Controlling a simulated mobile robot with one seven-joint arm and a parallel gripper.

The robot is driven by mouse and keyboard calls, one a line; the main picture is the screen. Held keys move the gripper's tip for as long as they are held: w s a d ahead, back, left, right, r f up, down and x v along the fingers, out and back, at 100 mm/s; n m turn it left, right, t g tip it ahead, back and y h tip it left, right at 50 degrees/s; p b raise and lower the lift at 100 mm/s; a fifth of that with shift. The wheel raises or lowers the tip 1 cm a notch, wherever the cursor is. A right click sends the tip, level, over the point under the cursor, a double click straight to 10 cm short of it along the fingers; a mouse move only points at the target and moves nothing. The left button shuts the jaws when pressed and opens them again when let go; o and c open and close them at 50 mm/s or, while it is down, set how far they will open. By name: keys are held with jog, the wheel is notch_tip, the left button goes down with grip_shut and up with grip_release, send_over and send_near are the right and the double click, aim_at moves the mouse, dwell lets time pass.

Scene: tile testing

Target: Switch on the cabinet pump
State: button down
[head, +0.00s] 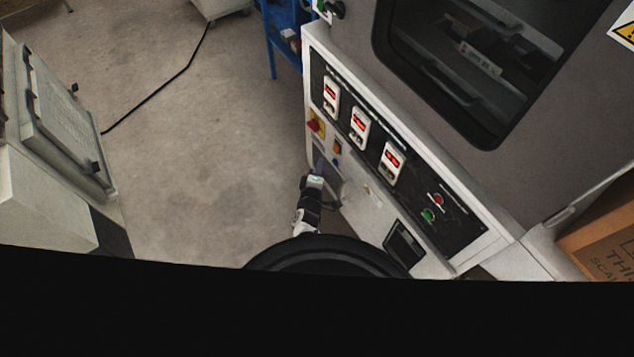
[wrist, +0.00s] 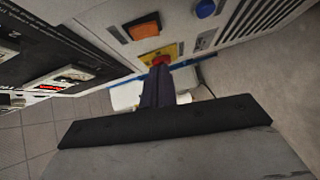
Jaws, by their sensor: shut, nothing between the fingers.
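The cabinet (head: 312,85) stands at the right in the head view, with a black control panel on its sloped front. An orange switch (head: 337,146) sits below the panel, and it shows larger in the wrist view (wrist: 142,27). A red knob on a yellow plate (head: 315,124) is to its left. In the wrist view the red knob (wrist: 161,60) shows just past my fingertips. I cannot read which control is the pump's. My gripper (head: 320,164) is shut and empty, close to the cabinet's front below these controls; the wrist view shows its dark fingers (wrist: 157,72). Contact cannot be told.
The panel carries three lit red displays (head: 360,122), a red button (head: 438,200) and a green button (head: 428,215). A blue button (wrist: 205,8) is near the orange switch. A cardboard box (head: 605,250) stands at right, a grey machine (head: 65,120) at left.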

jog(key=shift+w+d+f+b, duration=0.15)
jog(key=shift+w+d+b, duration=0.75)
jog(key=shift+w+b, duration=0.1)
jog(key=shift+w+d+f+b, duration=0.15)
jog(key=shift+w+d+b, duration=0.7)
jog(key=shift+w+b, duration=0.15)
jog(key=shift+w+d+f, duration=0.1)
jog(key=shift+d, duration=0.05)
jog(key=s+a+r+p, duration=0.1)
jog(key=s+a+p, duration=0.1)
jog(key=s+p, duration=0.5)
jog(key=s, duration=0.6)
jog(key=shift+s, duration=0.3)
